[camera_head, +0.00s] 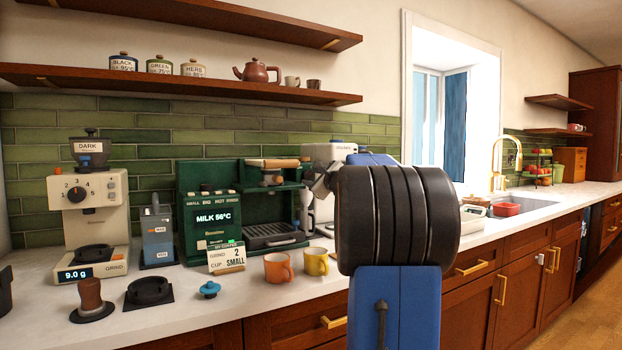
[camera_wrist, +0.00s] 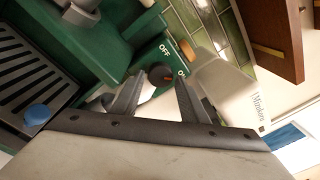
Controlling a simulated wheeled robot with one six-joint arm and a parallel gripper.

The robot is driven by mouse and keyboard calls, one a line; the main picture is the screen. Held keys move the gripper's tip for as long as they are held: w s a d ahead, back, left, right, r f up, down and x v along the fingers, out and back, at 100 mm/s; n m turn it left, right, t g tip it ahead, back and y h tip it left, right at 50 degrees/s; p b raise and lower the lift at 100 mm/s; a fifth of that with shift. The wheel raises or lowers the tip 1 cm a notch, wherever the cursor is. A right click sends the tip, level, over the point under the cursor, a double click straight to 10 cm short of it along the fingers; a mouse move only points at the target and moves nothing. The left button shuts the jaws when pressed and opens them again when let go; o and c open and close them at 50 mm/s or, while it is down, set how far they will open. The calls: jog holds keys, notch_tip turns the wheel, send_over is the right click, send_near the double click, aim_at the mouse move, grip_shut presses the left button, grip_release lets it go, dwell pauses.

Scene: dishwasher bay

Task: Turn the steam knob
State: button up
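The steam knob (camera_wrist: 158,75) is a dark round dial with a small red mark, on the green coffee machine's side in the wrist view. "OFF" and part of another label are printed beside it. My gripper (camera_wrist: 162,84) is open, with one finger on each side of the knob. I cannot tell whether the fingers touch it. In the head view the green coffee machine (camera_head: 191,243) shows "MILK 56°C" on its display. My arm hides the knob there, and only a bit of my gripper (camera_head: 322,181) shows.
An orange cup (camera_head: 278,268) and a yellow cup (camera_head: 315,262) stand on the counter before the machine. A small sign (camera_head: 226,258) stands beside them. A grinder (camera_head: 88,225) is at the left. A white appliance (camera_wrist: 228,92) stands close beside my gripper.

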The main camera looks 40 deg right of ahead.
jog(key=shift+x, duration=0.8)
jog(key=c, duration=0.8)
